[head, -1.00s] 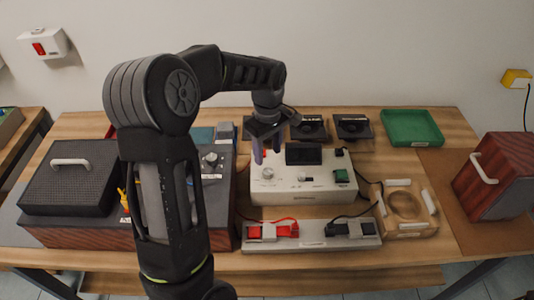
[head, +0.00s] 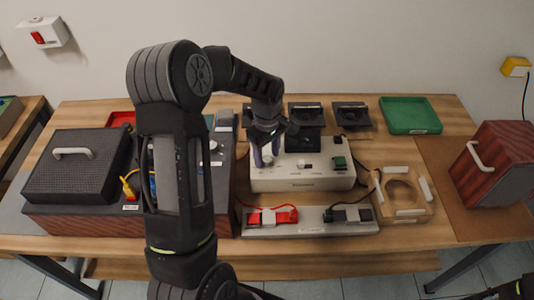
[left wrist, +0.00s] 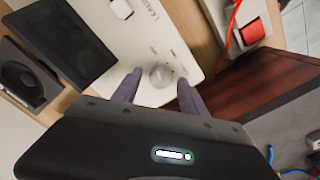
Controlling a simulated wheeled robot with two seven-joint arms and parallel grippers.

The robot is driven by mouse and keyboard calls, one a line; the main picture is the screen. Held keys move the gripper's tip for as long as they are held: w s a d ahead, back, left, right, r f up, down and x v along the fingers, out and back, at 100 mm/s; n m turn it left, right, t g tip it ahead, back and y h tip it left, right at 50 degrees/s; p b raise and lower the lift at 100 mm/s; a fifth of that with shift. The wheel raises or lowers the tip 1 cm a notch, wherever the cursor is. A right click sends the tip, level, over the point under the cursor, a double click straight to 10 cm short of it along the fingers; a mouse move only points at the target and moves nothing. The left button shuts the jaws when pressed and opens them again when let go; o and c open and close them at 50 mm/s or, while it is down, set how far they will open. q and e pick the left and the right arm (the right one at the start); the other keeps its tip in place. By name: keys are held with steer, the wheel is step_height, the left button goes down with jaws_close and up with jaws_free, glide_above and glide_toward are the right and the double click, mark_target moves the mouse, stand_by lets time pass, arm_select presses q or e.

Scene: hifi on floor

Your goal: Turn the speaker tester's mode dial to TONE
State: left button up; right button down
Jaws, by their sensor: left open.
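The speaker tester (head: 303,184) is a white box in the middle of the table with a dark display, a green block and small switches on top. Its pale round mode dial (left wrist: 160,76) lies between my left fingertips in the left wrist view. My left gripper (head: 267,157) points down over the tester's left end, one purple finger on each side of the dial, open. In the left wrist view my left gripper (left wrist: 158,84) shows a gap between each finger and the dial. The dial's lettering is too small to read. My right gripper is not visible.
A grey strip (head: 310,229) with red and black clips and cables lies in front of the tester. A dark wood-sided cabinet (head: 85,222) stands left. A wooden ring fixture (head: 403,212) is right, a green tray (head: 410,115) behind. Black driver units (head: 352,116) line the back.

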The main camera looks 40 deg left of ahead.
arm_select(q)
steer(key=shift+f, duration=0.35)
jaws_close()
stand_by(0.3)
